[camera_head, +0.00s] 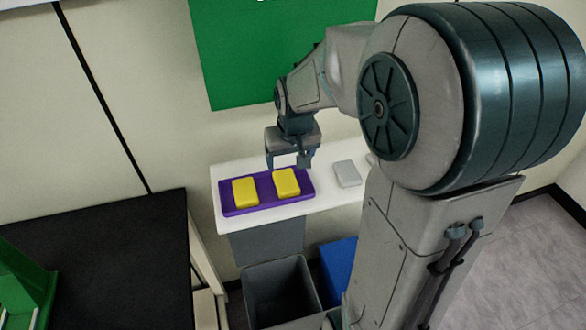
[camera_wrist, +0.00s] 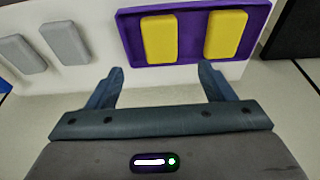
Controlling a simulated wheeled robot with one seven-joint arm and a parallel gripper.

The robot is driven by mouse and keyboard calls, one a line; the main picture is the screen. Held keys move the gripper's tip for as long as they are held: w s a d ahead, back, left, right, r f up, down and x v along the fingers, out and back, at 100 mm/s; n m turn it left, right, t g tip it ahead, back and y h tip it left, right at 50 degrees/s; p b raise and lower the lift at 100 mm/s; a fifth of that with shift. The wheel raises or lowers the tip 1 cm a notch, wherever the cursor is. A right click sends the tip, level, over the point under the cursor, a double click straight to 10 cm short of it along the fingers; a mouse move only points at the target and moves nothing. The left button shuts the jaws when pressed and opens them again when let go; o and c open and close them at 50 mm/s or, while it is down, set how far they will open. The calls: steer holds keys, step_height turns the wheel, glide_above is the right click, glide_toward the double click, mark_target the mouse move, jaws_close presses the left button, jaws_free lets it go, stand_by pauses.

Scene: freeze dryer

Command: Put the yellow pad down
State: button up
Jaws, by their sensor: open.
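Two yellow pads lie on a purple tray (camera_head: 264,193). The left yellow pad (camera_head: 245,192) and the right yellow pad (camera_head: 286,183) are side by side in the head view. The wrist view looks from the other side: the right pad (camera_wrist: 166,39) shows there ahead of the gap between my fingers, and the left pad (camera_wrist: 225,35) shows farther right. My gripper (camera_head: 289,165) is open, above and just behind the right pad. In the wrist view its fingers (camera_wrist: 160,72) are spread with nothing between them.
The tray rests on a white shelf (camera_head: 325,200). Grey pads (camera_head: 347,174) lie to its right. A grey bin (camera_head: 280,292) and a blue bin (camera_head: 339,268) stand below. A black table (camera_head: 110,260) is at the left, with a green object (camera_head: 30,285) on it.

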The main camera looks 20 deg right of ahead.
steer(key=s+r, duration=0.2)
steer(key=s, duration=0.7)
steer(key=s+r, duration=0.3)
steer(key=s, duration=0.5)
steer(key=shift+s+r, duration=0.25)
steer(key=shift+s, duration=0.1)
steer(key=shift+o, duration=0.6)
steer(key=shift+w, duration=0.1)
steer(key=p, duration=0.3)
glide_above(286, 180)
steer(key=s, duration=0.1)
step_height(286, 180, down, 12)
steer(key=shift+s+f, duration=0.1)
steer(key=shift+s+b+x, duration=0.15)
steer(key=shift+b+x, duration=0.1)
steer(key=shift+x, duration=1.05)
steer(key=shift+s+b+x, duration=0.1)
steer(key=shift+b+x, duration=0.1)
steer(key=shift+x, duration=1.1)
